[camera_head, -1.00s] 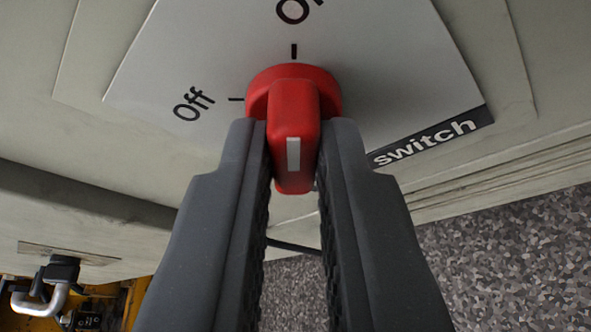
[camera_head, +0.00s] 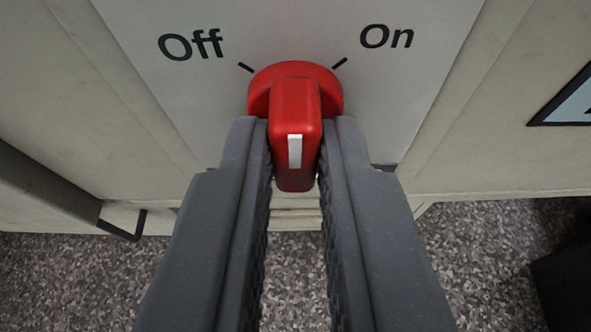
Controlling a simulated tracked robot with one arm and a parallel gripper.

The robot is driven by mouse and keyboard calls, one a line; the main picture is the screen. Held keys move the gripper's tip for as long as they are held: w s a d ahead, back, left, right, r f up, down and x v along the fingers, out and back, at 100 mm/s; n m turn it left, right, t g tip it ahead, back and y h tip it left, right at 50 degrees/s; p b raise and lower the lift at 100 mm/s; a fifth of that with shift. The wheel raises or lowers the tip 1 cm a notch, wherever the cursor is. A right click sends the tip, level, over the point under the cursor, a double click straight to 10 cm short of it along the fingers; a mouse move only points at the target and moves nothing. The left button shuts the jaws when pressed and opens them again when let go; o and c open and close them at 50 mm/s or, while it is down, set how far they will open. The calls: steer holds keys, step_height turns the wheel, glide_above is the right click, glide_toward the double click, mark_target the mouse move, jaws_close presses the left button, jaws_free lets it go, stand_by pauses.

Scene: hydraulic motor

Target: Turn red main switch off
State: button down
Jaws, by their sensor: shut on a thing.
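The red main switch (camera_head: 296,98) is a round red knob with a raised handle and a white stripe. It sits on a white label plate (camera_head: 290,30). The "Off" mark (camera_head: 245,67) is at the knob's upper left and the "On" mark (camera_head: 340,63) is at its upper right. The handle lines up between the two marks, on neither. My gripper (camera_head: 295,165) is shut on the handle, one dark grey finger on each side. The fingers hide the lower sides of the knob and part of the plate.
A pale cabinet panel surrounds the plate. A black handle (camera_head: 124,224) shows at lower left, a blue sign with a black border (camera_head: 575,100) at the right edge and a dark object (camera_head: 565,285) at lower right. Speckled grey floor (camera_head: 70,280) lies below.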

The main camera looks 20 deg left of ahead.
steer(key=n, duration=0.1)
steer(key=n+h+b, duration=0.2)
steer(key=shift+s+a+f+t, duration=0.1)
steer(key=shift+a+f+t, duration=0.05)
steer(key=shift+f+t, duration=0.15)
steer(key=n+t+h+b, duration=0.1)
steer(key=n+h+b, duration=0.1)
steer(key=n+b, duration=0.1)
steer(key=shift+a, duration=0.1)
steer(key=shift+n, duration=0.4)
steer(key=c, duration=1.5)
jaws_free()
steer(key=shift+o, duration=0.2)
steer(key=shift+r, duration=0.1)
steer(key=shift+s+r, duration=0.25)
steer(key=shift+s, duration=0.3)
steer(key=p+v, duration=0.2)
steer(key=v, duration=1)
steer(key=shift+s+a+f+p, duration=0.2)
steer(key=shift+s+p, duration=0.1)
steer(key=shift+p, duration=0.1)
